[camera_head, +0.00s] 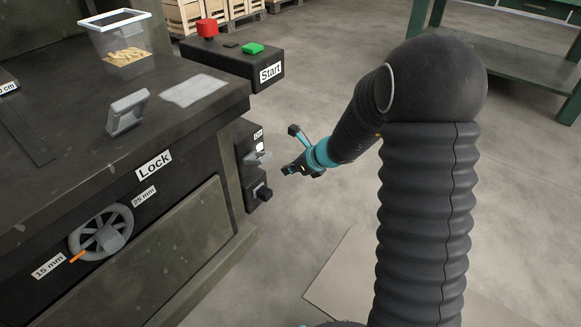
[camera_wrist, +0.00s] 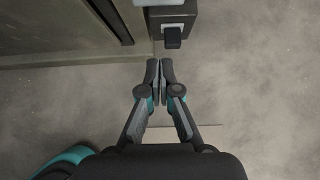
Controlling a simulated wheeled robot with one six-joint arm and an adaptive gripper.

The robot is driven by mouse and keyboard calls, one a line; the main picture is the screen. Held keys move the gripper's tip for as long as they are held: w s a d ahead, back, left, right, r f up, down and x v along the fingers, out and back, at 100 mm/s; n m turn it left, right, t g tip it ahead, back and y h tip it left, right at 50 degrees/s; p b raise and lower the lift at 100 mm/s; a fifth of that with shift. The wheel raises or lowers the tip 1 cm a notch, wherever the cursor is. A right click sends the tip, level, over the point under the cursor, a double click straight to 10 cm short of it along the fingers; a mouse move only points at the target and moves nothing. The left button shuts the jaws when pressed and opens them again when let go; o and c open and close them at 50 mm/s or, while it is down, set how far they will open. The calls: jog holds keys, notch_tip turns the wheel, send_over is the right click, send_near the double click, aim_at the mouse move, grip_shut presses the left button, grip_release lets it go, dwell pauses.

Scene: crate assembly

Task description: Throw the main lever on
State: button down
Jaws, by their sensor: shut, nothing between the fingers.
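A dark switch box (camera_head: 246,165) is fixed to the side of the bench at its right end. It carries a small "On" label (camera_head: 258,135), a light grey lever part (camera_head: 258,157) below the label, and a black knob (camera_head: 264,193) lower down. In the wrist view the black knob (camera_wrist: 172,36) is just beyond my fingertips, a little to the right, with a pale part (camera_wrist: 165,3) cut off at the top edge. My gripper (camera_head: 286,171) is shut and empty, to the right of the box and apart from it. Its fingers (camera_wrist: 159,72) meet in the wrist view.
The bench (camera_head: 215,125) carries a clear bin (camera_head: 118,42), a grey handle (camera_head: 127,112) and a Start box (camera_head: 232,58) with red and green buttons. A Lock handwheel (camera_head: 101,232) is on its front. Open floor (camera_head: 310,80) lies right of the bench; a green table (camera_head: 500,68) stands behind.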

jog(key=b+x, duration=0.1)
jog(key=x, duration=0.6)
jog(key=shift+w+a+r+p, duration=0.2)
jog(key=shift+r+p, duration=0.1)
jog(key=shift+r, duration=0.35)
jog(key=shift+w+a+r+p, duration=0.1)
jog(key=shift+a+r+p, duration=0.15)
jog(key=shift+r, duration=0.4)
jog(key=shift+w+a+r+p, duration=0.15)
jog(key=shift+r+p, duration=0.15)
jog(key=shift+r, duration=0.35)
